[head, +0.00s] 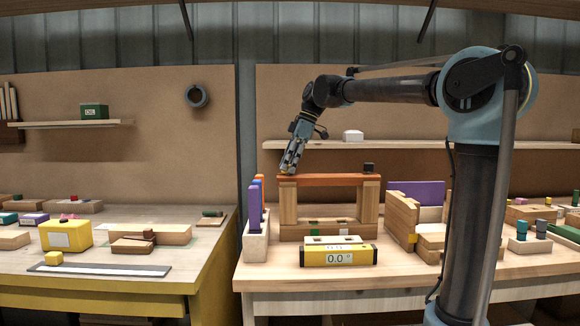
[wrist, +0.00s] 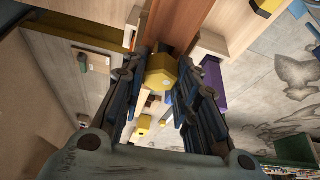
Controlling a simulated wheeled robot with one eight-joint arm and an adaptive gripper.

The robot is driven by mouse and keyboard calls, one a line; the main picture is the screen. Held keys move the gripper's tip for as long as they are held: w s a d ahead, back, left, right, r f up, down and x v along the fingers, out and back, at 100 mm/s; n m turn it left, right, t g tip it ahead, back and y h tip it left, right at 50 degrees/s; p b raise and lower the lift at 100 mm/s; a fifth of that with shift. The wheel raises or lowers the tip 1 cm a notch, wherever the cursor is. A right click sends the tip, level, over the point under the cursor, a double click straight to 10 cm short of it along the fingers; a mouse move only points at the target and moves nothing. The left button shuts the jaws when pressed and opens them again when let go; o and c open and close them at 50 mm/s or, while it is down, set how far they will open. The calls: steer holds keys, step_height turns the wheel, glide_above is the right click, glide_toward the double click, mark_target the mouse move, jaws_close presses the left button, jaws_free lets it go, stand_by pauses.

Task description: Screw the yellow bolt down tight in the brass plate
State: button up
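The yellow bolt (wrist: 160,74) shows in the wrist view as a six-sided head between my fingertips. My gripper (wrist: 163,66) has one finger on each side of the head, and both look to be against it. The bolt's shank is hidden behind its head. In the head view my gripper (head: 288,170) points down at the left end of an orange-red beam (head: 330,180) on wooden posts. The bolt cannot be made out there. I cannot pick out the brass plate in either view, nor how far the bolt sits in it.
A pale holder (head: 257,238) with upright coloured boards stands close left of the posts. A yellow box with a "0.0" display (head: 339,258) sits in front. A small dark block (head: 369,168) is on the beam's right end. A wooden fixture (head: 402,218) stands to the right.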

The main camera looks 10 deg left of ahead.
jaws_close()
steer(key=m+t, duration=0.1)
steer(key=m, duration=0.1)
steer(key=m+t, duration=0.1)
steer(key=m, duration=0.2)
steer(key=shift+s+f, duration=0.15)
steer(key=shift+f+m+t, duration=0.1)
steer(key=shift+m+t, duration=0.5)
steer(key=shift+m, duration=0.9)
steer(key=m+t+h, duration=0.1)
steer(key=m, duration=0.2)
steer(key=shift+s+a+f, duration=0.1)
steer(key=shift+c, duration=1.4)
jaws_free()
steer(key=m, duration=0.2)
steer(key=m+t+h, duration=0.1)
steer(key=m, duration=0.2)
steer(key=shift+s+f, duration=0.15)
steer(key=shift+f, duration=0.05)
